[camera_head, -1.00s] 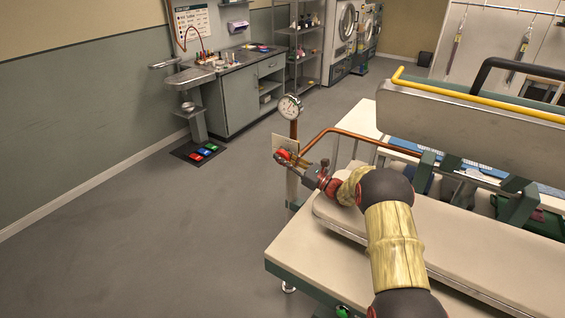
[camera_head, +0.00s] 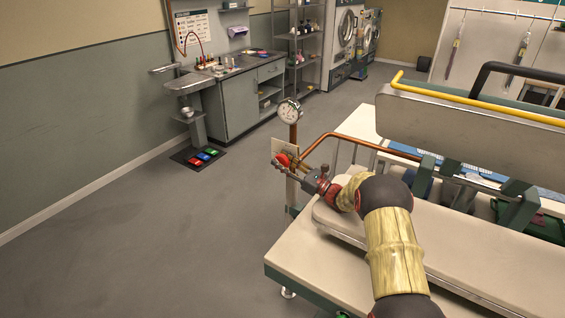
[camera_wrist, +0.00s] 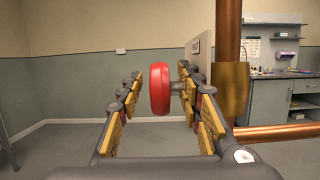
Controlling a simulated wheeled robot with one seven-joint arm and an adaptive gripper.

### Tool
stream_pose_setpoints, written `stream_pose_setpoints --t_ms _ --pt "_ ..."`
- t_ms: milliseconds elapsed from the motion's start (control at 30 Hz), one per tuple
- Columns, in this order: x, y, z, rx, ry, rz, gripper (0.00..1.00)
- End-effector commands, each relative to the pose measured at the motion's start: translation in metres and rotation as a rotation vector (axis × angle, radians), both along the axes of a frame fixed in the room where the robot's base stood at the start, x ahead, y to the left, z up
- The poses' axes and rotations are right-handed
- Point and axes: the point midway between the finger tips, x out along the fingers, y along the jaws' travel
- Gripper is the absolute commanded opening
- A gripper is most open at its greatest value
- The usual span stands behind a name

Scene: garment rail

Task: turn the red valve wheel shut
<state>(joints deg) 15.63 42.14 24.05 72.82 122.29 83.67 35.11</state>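The red valve wheel (camera_wrist: 160,88) shows edge-on in the wrist view, on a short stem that runs right toward the copper pipe (camera_wrist: 229,80). My gripper (camera_wrist: 158,98) is open, with one finger on each side of the wheel. I see a gap on the left; the right finger overlaps the stem in the view, and I cannot tell whether it touches. In the head view the red wheel (camera_head: 283,159) is partly hidden behind my gripper (camera_head: 284,167), beside the upright pipe under the gauge.
A pressure gauge (camera_head: 289,111) tops the upright pipe. A copper pipe (camera_head: 360,139) runs right toward the press with its yellow rail (camera_head: 470,98). A padded board (camera_head: 460,240) lies under my arm.

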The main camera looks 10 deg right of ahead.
Motion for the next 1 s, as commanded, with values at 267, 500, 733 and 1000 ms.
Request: stream_pose_setpoints --t_ms 267,500,733,1000 --pt "-0.005 -0.007 -0.003 0.001 0.002 -0.003 0.36" --pt "-0.036 -0.039 -0.004 0.001 0.001 -0.004 0.36" --pt "-0.070 -0.072 -0.004 0.000 0.001 -0.004 0.36" --pt "-0.091 -0.091 -0.003 0.000 0.000 -0.001 0.36"
